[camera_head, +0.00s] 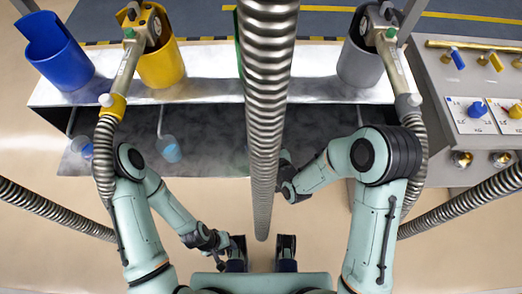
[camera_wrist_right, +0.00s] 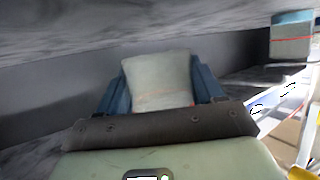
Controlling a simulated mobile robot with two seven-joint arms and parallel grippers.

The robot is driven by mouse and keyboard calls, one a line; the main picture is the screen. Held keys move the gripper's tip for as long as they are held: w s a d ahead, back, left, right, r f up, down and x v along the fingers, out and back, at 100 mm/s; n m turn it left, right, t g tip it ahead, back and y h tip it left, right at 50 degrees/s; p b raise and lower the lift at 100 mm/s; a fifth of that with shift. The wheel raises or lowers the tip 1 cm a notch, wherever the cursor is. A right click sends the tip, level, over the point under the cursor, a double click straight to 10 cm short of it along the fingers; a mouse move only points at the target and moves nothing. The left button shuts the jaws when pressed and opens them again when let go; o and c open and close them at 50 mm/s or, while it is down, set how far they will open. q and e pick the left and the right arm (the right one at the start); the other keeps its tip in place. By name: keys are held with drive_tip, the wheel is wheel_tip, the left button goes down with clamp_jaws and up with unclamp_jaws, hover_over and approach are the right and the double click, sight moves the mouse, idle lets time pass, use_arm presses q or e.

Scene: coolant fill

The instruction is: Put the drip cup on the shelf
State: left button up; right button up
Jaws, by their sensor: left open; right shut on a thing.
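My right gripper (camera_wrist_right: 160,85) has its blue fingers shut on a pale, whitish cup (camera_wrist_right: 158,80) with a faint reddish line, seen in the right wrist view. This looks like the drip cup. In the head view the right wrist reaches to the dark lower shelf (camera_head: 220,130) just right of the central hose; the fingers and held cup are hidden there. Whether the cup touches the shelf cannot be told. My left gripper (camera_head: 222,243) is low in the head view, open and empty, away from the shelf.
Clear cups with blue contents, one here (camera_head: 169,150), stand at left on the lower shelf. Another pale cup (camera_wrist_right: 292,38) with a red line shows in the wrist view. Blue (camera_head: 55,50), yellow (camera_head: 160,60) and grey (camera_head: 360,60) containers stand above. A ribbed hose (camera_head: 266,90) hangs centrally.

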sight(261, 151)
drive_tip(key=shift+f, duration=1.65)
drive_tip(key=shift+f+b, duration=0.1)
drive_tip(key=shift+b, duration=0.25)
drive_tip(key=o, duration=0.8)
drive_tip(key=shift+f, duration=0.1)
drive_tip(key=shift+c, duration=0.2)
drive_tip(key=o, duration=0.4)
